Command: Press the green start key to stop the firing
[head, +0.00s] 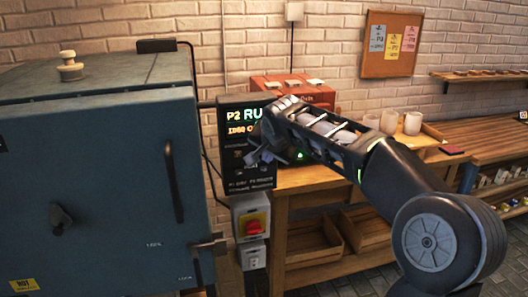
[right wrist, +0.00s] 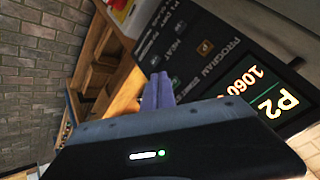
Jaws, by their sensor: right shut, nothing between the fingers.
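The kiln's dark control panel (head: 236,184) has a lit display that begins "P2 RU", with an orange line of figures below it. My right gripper (head: 258,159) is in front of the panel's middle, its jaws shut and empty. In the right wrist view the shut fingers (right wrist: 157,90) point at the tilted panel (right wrist: 190,42), where "P2", "1060" and "PROGRAM" show. Whether the fingertips touch the panel cannot be told. My left gripper is not in view.
The blue-grey kiln (head: 95,190), door shut, fills the left side. A red knob on a yellow switch box (head: 253,225) is below the panel. A wooden bench (head: 300,180) stands behind my right arm, with pale cups (head: 412,123) and a terracotta-coloured box (head: 290,88).

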